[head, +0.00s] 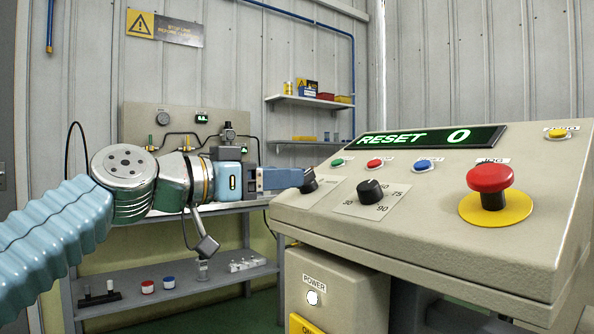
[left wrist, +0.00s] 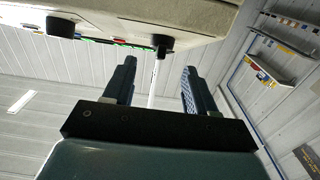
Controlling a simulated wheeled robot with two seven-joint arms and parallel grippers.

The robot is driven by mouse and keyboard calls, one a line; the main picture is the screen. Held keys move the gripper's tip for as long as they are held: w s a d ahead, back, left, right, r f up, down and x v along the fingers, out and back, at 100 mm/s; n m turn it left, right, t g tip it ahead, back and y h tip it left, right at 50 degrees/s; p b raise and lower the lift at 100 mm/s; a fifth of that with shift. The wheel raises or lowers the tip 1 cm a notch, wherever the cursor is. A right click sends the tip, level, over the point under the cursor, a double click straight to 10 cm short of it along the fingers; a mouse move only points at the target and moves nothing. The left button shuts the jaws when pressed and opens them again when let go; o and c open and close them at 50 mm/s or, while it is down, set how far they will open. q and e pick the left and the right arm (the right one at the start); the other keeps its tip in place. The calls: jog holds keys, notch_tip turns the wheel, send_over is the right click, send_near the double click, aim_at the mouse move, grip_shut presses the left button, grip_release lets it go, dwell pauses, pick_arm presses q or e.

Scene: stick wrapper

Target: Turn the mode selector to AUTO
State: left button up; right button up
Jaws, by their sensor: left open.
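My left gripper (head: 292,179) reaches in from the left to the panel's left end. In the left wrist view its two fingers (left wrist: 159,68) stand apart with nothing between them. A black knob (head: 310,184), apparently the mode selector, sits on the sloped panel right at the fingertips and is partly hidden by them. In the left wrist view this knob (left wrist: 162,43) shows just beyond the gap between the fingers; I cannot tell whether they touch it. Its label and pointer direction are not readable. My right gripper is not in view.
The beige console (head: 420,237) carries a second black knob (head: 371,190) with a numbered scale, small coloured buttons, a red mushroom button (head: 490,180) and a display (head: 432,138) reading "RESET 0". Behind stand a shelf bench (head: 185,288) and wall shelves (head: 310,101).

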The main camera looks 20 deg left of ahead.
aim_at(306, 181)
pick_arm(q)
jog(key=x, duration=0.4)
jog(key=shift+d+p, duration=0.1)
jog(key=shift+p, duration=0.2)
